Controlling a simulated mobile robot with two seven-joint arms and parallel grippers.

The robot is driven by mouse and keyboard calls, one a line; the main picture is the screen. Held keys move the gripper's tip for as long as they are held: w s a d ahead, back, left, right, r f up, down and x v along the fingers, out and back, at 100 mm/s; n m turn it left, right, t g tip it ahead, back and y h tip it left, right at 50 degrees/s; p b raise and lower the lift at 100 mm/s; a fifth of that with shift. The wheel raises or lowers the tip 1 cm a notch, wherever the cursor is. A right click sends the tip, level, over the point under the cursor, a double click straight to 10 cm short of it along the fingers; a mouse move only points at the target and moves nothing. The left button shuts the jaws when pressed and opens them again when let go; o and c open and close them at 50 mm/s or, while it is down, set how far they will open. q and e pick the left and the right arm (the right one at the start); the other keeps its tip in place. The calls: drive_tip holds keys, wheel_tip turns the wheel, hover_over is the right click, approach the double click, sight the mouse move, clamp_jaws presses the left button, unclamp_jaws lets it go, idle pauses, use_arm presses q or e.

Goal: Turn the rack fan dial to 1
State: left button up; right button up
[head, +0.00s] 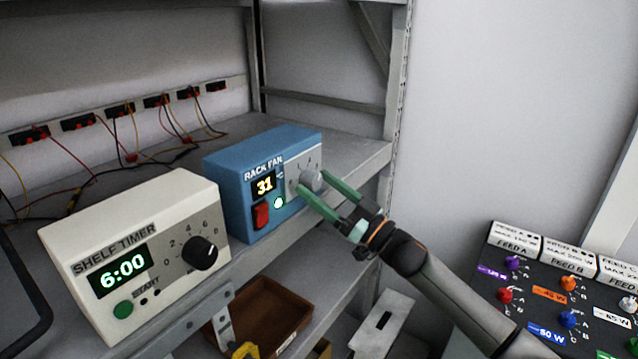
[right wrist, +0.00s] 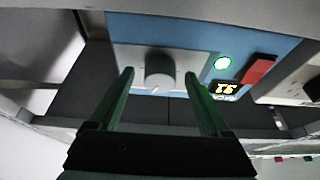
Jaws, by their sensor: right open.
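The blue rack fan box (head: 236,172) stands on the shelf, with a lit display (head: 264,185) reading 31, a red switch (head: 261,215) and a lit green light (head: 278,203). Its grey round dial (head: 311,181) sits on a pale panel at the right of its front. My right gripper (head: 318,192) is at the dial, its two green fingers apart. In the right wrist view the dial (right wrist: 159,72) lies between and just beyond the fingertips of the right gripper (right wrist: 160,80), with a gap on each side. The dial's scale numbers are too small to read. My left gripper is not in view.
A cream shelf timer (head: 140,245) showing 6:00, with a black knob, stands left of the fan box. Wires and black-red connectors (head: 120,108) line the shelf's back. A brown tray (head: 262,310) lies below. A feed panel with coloured knobs (head: 568,318) is at lower right.

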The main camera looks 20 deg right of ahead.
drive_tip(key=shift+w+a+r, duration=0.1)
drive_tip(key=shift+w+a, duration=0.05)
clamp_jaws()
idle(0.7)
